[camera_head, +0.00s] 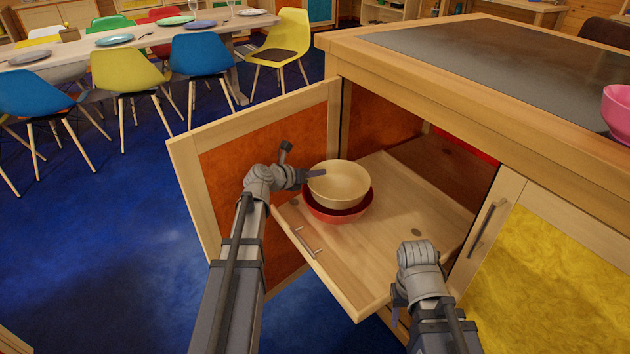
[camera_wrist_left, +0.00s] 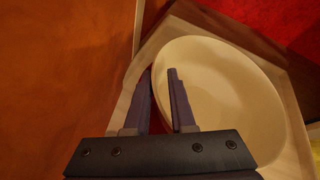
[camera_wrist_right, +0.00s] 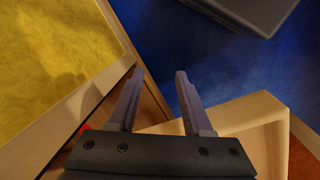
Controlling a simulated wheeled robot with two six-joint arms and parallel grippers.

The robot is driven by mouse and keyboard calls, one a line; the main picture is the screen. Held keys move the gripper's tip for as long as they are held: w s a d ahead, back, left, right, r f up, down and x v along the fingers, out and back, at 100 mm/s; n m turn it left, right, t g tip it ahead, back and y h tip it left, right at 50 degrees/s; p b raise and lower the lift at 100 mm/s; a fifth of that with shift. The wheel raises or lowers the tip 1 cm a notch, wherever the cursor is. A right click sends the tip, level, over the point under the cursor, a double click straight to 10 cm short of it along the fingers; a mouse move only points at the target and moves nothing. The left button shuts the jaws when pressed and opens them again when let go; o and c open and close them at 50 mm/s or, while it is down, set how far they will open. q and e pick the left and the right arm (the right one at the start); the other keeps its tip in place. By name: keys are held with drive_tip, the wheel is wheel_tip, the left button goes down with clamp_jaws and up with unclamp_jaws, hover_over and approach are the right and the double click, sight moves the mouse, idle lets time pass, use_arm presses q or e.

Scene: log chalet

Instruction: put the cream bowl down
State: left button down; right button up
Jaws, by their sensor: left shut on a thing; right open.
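The cream bowl (camera_head: 340,182) sits in or just over a red bowl (camera_head: 338,213) on the wooden pull-out shelf (camera_head: 400,215) of the cabinet. I cannot tell whether the two bowls touch. My left gripper (camera_head: 318,174) is shut on the left rim of the cream bowl; in the left wrist view the rim of the cream bowl (camera_wrist_left: 228,95) runs between the fingers (camera_wrist_left: 164,98). My right gripper (camera_wrist_right: 158,98) is open and empty, near the front right edge of the shelf. Its fingers are hidden in the head view.
An open cabinet door (camera_head: 185,180) stands left of the shelf, close to my left arm. A yellow-panelled door (camera_head: 530,270) is at the right. A pink bowl (camera_head: 618,112) stands on the countertop (camera_head: 480,60). The shelf right of the bowls is clear.

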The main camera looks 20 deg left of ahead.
use_arm(q)
drive_tip(key=shift+f, duration=0.2)
drive_tip(key=shift+f+b, duration=0.45)
drive_tip(key=shift+f, duration=0.05)
drive_tip(key=shift+f, duration=0.1)
drive_tip(key=c, duration=0.8)
unclamp_jaws()
drive_tip(key=shift+s+d, duration=0.1)
drive_tip(key=shift+o, duration=0.2)
drive_tip(key=shift+r+p, duration=0.5)
drive_tip(key=p+v, duration=0.5)
drive_tip(key=v, duration=0.7)
